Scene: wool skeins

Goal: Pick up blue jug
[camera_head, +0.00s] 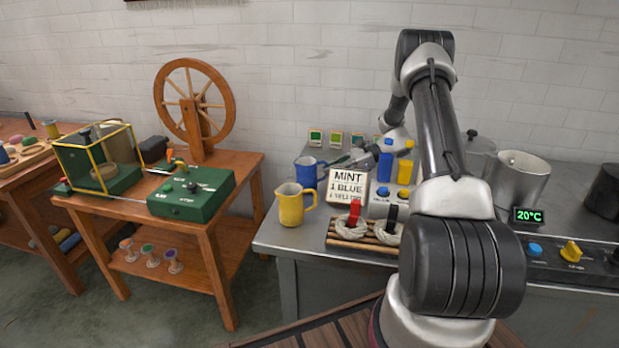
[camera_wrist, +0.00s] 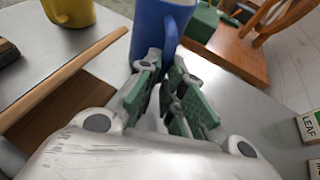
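The blue jug (camera_head: 307,171) stands upright at the back left of the grey counter, behind the yellow jug (camera_head: 291,204). In the wrist view the blue jug (camera_wrist: 158,28) is at the top middle, its handle towards me. My gripper (camera_wrist: 166,62) has its two green-padded fingers close together at the handle, one on each side, and looks shut on it. In the head view my gripper (camera_head: 338,164) reaches the handle side from the right. The sign hides part of the fingers there. A yellow jug (camera_wrist: 70,10) also shows at the wrist view's top left.
A white sign (camera_head: 347,187) reading "MINT 1 BLUE 1 YELLOW" stands just right of the jugs. A wooden tray (camera_head: 338,240) with wool skeins lies in front. Blue and yellow bottles (camera_head: 404,171), small labelled cards (camera_head: 315,138) and a metal pot (camera_head: 518,180) are also on the counter.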

